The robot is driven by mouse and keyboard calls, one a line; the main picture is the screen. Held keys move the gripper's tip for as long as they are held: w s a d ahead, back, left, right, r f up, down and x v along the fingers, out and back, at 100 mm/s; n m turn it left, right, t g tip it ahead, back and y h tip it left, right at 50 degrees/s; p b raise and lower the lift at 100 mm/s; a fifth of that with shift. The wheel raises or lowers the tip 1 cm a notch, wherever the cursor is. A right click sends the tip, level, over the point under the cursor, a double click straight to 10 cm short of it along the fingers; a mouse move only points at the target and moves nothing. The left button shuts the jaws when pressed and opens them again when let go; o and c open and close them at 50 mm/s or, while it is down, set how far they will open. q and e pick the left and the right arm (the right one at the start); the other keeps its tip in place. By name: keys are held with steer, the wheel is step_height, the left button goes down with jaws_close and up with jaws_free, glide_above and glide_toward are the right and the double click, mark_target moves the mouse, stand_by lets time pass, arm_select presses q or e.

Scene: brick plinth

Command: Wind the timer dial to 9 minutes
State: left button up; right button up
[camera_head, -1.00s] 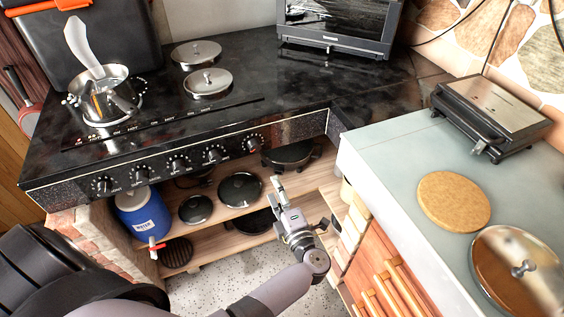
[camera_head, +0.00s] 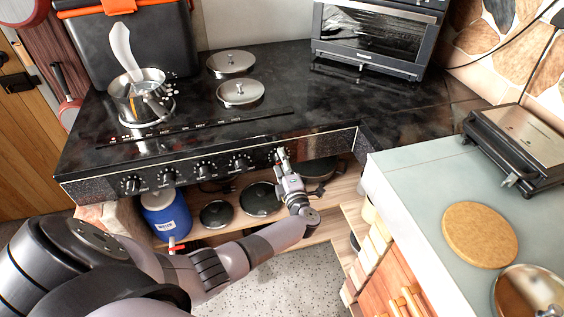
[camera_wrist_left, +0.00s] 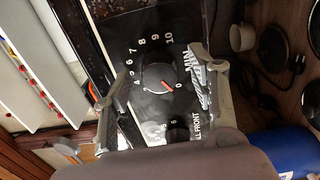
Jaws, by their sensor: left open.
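The timer dial (camera_wrist_left: 158,78) is a dark round knob with a red mark, on a black panel with white numbers and the word MIN. The red mark points toward the 0. In the head view the dial is the rightmost knob (camera_head: 276,155) on the stove front, partly hidden by my left gripper (camera_head: 283,157). In the left wrist view my left gripper (camera_wrist_left: 158,70) is open, with one finger on each side of the dial. I cannot tell whether the fingers touch it. My right gripper is not in view.
Several other knobs (camera_head: 205,169) line the stove front (camera_head: 110,180) to the left. A shelf below holds pans and a blue container (camera_head: 167,217). The pale counter (camera_head: 410,205) stands close on the right. A pot (camera_head: 140,100) stands on the stove top.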

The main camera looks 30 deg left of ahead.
arm_select(q)
steer(key=shift+w+a, duration=0.1)
steer(key=shift+a, duration=0.1)
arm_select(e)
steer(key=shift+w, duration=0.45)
arm_select(q)
steer(key=shift+c, duration=0.5)
steer(key=c, duration=1.1)
steer(key=shift+o, duration=0.2)
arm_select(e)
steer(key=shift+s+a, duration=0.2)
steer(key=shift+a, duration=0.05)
